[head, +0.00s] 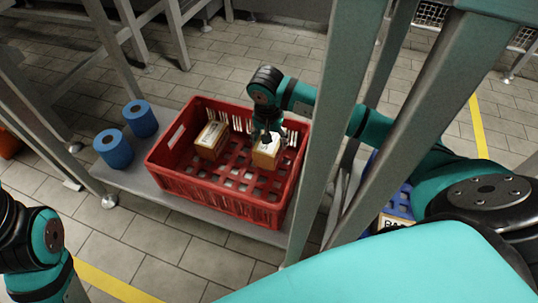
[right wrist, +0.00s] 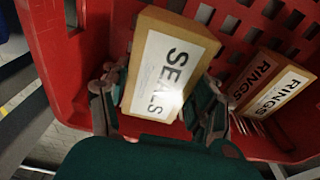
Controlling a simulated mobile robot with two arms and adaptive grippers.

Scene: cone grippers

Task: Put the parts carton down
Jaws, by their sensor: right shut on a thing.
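My right gripper (head: 266,136) reaches down into a red crate (head: 215,190) and is shut on a cardboard carton (head: 265,157). In the right wrist view this carton (right wrist: 165,70) has a white label reading SEALS, with one finger on each side of it. It is inside the crate's walls, towards the right end; I cannot tell if it touches the crate floor. A second carton (head: 211,139), labelled RINGS in the right wrist view (right wrist: 272,83), sits in the crate to the left, apart from it. My left gripper is out of view; only part of that arm shows.
The red crate stands on a low grey shelf (head: 135,181). Two blue rolls (head: 140,119) (head: 113,149) stand on the shelf left of it. Grey metal posts (head: 340,110) rise close to my right arm. A blue crate (head: 400,205) is partly hidden at right.

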